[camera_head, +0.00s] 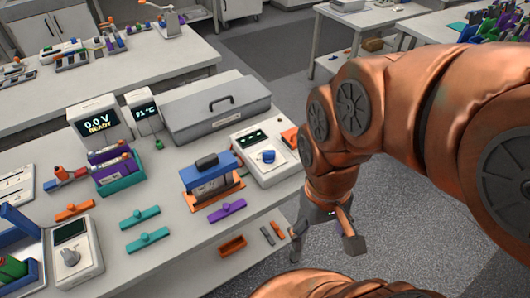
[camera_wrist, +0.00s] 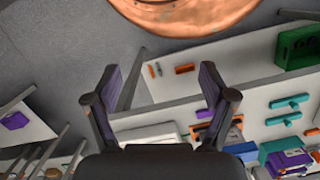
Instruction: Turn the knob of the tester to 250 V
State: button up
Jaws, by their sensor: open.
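A white device with a dark green-lit display and a blue knob (camera_head: 267,157) stands at the right side of the near table. A second white device (camera_head: 78,230) with a grey knob (camera_head: 70,257) stands at the table's left front. I cannot tell which one is the tester, and the dial marks are too small to read. My gripper (camera_head: 325,247) hangs open and empty beyond the table's right edge, pointing down, apart from both devices. In the wrist view its two dark fingers (camera_wrist: 159,75) are spread wide with nothing between them.
A display reading "0.0 V READY" (camera_head: 99,117) and a grey case (camera_head: 214,110) stand at the back. A blue-topped clamp-like unit (camera_head: 211,174) sits left of the blue-knob device. Orange (camera_head: 232,245), teal (camera_head: 140,216) and purple (camera_head: 227,211) pieces lie in front. Floor (camera_head: 395,215) is open at right.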

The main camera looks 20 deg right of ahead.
aim_at(268, 157)
jog(key=u, duration=2.7)
jog(key=k, duration=0.8)
jog(key=z, duration=0.95)
jog(key=i, duration=0.5)
